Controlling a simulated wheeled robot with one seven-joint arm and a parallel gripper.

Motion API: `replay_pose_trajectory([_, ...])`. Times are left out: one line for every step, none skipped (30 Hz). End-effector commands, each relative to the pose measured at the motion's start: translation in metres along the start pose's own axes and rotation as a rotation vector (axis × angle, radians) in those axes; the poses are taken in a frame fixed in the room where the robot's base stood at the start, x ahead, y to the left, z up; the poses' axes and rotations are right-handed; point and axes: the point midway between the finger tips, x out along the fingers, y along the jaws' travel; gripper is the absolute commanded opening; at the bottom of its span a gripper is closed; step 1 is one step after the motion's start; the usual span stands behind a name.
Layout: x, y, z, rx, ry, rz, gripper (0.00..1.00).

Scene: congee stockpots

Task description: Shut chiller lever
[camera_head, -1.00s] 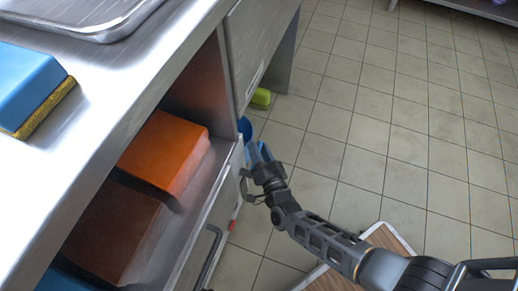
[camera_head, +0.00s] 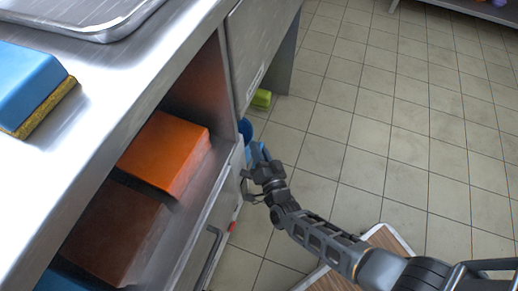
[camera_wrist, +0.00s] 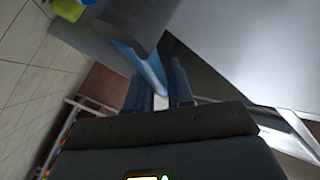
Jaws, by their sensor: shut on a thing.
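The chiller lever (camera_wrist: 150,68) shows in the wrist view as a blue bar beside a grey cylinder (camera_wrist: 122,24). Its lower end runs in between the two dark fingers of my gripper (camera_wrist: 160,88), which is shut on it. In the head view my gripper (camera_head: 257,160) is low beside the counter's front corner, with a small blue part of the lever (camera_head: 258,151) at its fingertips. The rest of the lever is hidden there by the fingers and the counter.
The steel counter (camera_head: 130,110) stands at left, with an orange box (camera_head: 165,152) on the shelf beneath. A dark handle (camera_head: 207,258) is on its front. A green object (camera_head: 261,98) and a blue round thing (camera_head: 245,128) are low beyond the gripper.

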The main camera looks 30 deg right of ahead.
Motion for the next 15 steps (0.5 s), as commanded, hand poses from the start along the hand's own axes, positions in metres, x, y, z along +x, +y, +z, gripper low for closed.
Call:
replay_pose_trajectory([-0.0002, 0.0002, 0.0000, 0.000, 0.000, 0.000, 0.00])
replay_pose_trajectory([-0.0002, 0.0002, 0.0000, 0.000, 0.000, 0.000, 0.00])
replay_pose_trajectory([-0.0002, 0.0002, -0.0001, 0.000, 0.000, 0.000, 0.00])
replay_pose_trajectory([-0.0002, 0.0002, -0.0001, 0.000, 0.000, 0.000, 0.00])
replay_pose_trajectory([-0.0002, 0.0002, 0.0000, 0.000, 0.000, 0.000, 0.00])
replay_pose_trajectory([-0.0003, 0.0004, 0.0002, -0.002, 0.002, -0.001, 0.00])
replay_pose_trajectory([-0.0005, 0.0005, 0.0005, -0.006, 0.005, -0.004, 0.00])
replay_pose_trajectory([-0.0009, 0.0006, 0.0007, -0.013, 0.012, -0.010, 0.00])
replay_pose_trajectory([-0.0015, 0.0003, 0.0008, -0.028, 0.025, -0.021, 0.00])
replay_pose_trajectory([-0.0022, -0.0004, 0.0010, -0.043, 0.036, -0.032, 0.00])
replay_pose_trajectory([-0.0033, -0.0017, 0.0010, -0.058, 0.051, -0.045, 0.00])
replay_pose_trajectory([-0.0048, -0.0035, 0.0008, -0.081, 0.070, -0.062, 0.00])
replay_pose_trajectory([-0.0059, -0.0050, 0.0000, -0.098, 0.085, -0.074, 0.00])
replay_pose_trajectory([-0.0069, -0.0067, -0.0004, -0.112, 0.097, -0.086, 0.00])
replay_pose_trajectory([-0.0082, -0.0093, -0.0011, -0.132, 0.113, -0.102, 0.00])
